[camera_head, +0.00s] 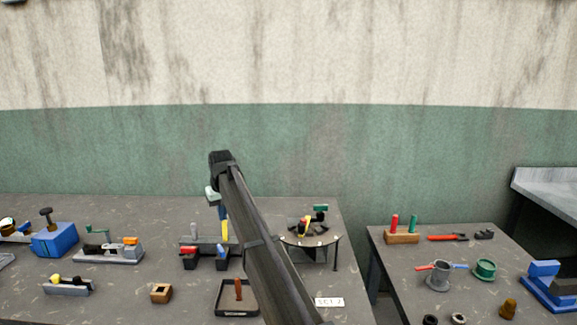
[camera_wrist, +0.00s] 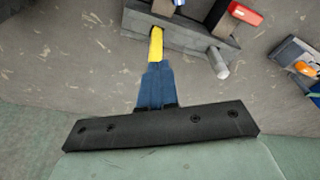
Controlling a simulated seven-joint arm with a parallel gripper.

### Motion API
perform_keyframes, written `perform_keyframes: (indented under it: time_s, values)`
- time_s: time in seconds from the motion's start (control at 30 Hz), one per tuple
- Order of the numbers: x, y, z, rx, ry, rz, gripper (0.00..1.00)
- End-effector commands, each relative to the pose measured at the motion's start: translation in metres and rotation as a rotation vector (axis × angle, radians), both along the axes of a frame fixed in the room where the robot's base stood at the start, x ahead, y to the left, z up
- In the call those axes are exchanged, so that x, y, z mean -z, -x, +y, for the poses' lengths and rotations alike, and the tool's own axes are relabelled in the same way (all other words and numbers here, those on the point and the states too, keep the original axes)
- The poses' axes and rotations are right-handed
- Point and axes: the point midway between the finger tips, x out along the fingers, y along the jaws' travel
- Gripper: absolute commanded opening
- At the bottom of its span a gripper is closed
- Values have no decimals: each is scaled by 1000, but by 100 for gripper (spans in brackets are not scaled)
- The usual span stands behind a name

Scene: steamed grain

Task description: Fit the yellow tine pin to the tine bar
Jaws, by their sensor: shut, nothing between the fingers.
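The yellow tine pin (camera_head: 225,229) stands upright at the right part of the dark grey tine bar (camera_head: 207,241). In the wrist view the yellow pin (camera_wrist: 156,44) runs from the bar (camera_wrist: 190,38) toward my fingertips. My gripper (camera_wrist: 156,66) has its blue fingers shut and empty, in line with the pin's upper end. In the head view my gripper (camera_head: 222,212) is directly above the pin. A grey peg (camera_wrist: 218,62) stands on the same bar beside the pin. The pin's foot is hard to make out, so I cannot tell how deep it sits.
Red (camera_head: 188,251) and blue (camera_head: 222,251) pieces sit in dark holders before the bar. A black tray (camera_head: 221,311) with a brown-red pin (camera_head: 239,290) lies nearer. A round-fronted stand (camera_head: 325,241) is at right. A wooden block (camera_head: 161,293) lies left.

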Motion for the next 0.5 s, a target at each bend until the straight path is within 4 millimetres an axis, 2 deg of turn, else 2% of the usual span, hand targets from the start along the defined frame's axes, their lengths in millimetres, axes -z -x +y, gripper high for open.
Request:
perform_keyframes:
  time_s: [0.5]
  values:
    - [9, 0, 0, 0, 1, 1, 0]
